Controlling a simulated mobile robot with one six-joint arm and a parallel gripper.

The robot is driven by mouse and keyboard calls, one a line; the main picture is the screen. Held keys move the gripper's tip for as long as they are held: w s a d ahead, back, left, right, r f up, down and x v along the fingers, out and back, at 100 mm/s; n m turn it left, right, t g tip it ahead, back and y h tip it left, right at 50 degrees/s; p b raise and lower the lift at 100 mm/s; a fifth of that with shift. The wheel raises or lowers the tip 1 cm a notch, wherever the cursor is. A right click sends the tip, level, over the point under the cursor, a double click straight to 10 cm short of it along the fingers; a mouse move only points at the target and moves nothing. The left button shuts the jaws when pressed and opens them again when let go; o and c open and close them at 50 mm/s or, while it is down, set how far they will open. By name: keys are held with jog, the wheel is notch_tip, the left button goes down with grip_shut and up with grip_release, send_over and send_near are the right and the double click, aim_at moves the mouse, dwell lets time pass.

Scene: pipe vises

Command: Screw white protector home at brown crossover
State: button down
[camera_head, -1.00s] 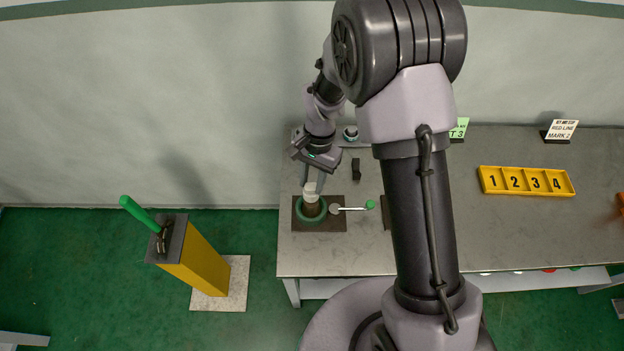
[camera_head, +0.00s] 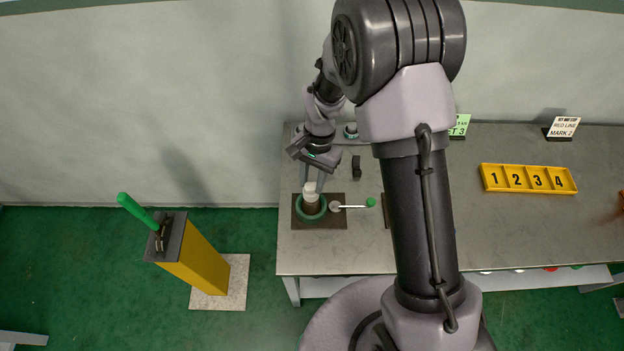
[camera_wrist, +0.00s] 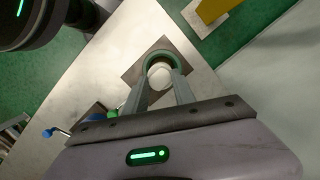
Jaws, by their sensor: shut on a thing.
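The white protector (camera_head: 310,187) sits at the top of a short brown piece, the crossover (camera_head: 312,206), which stands upright in a green ring-shaped vise (camera_head: 323,214) on a dark plate. My gripper (camera_head: 313,183) reaches down from above and is shut on the white protector. In the wrist view the protector (camera_wrist: 160,74) shows as a pale round top between my two fingers (camera_wrist: 161,82), inside the green ring (camera_wrist: 164,54). The fingers and the protector hide most of the crossover, and I cannot see how far the thread is engaged.
A lever with a green knob (camera_head: 371,202) sticks out right of the vise. A small dark block (camera_head: 356,167) lies behind it. A yellow numbered tray (camera_head: 528,179) and a sign (camera_head: 563,128) stand at the right. A yellow post (camera_head: 205,262) with a green handle stands left of the table.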

jog(key=shift+f+b, duration=0.5)
jog(key=shift+f, duration=0.1)
jog(key=c, duration=0.9)
grip_release()
jog(key=shift+r, duration=0.1)
jog(key=shift+c, duration=0.2)
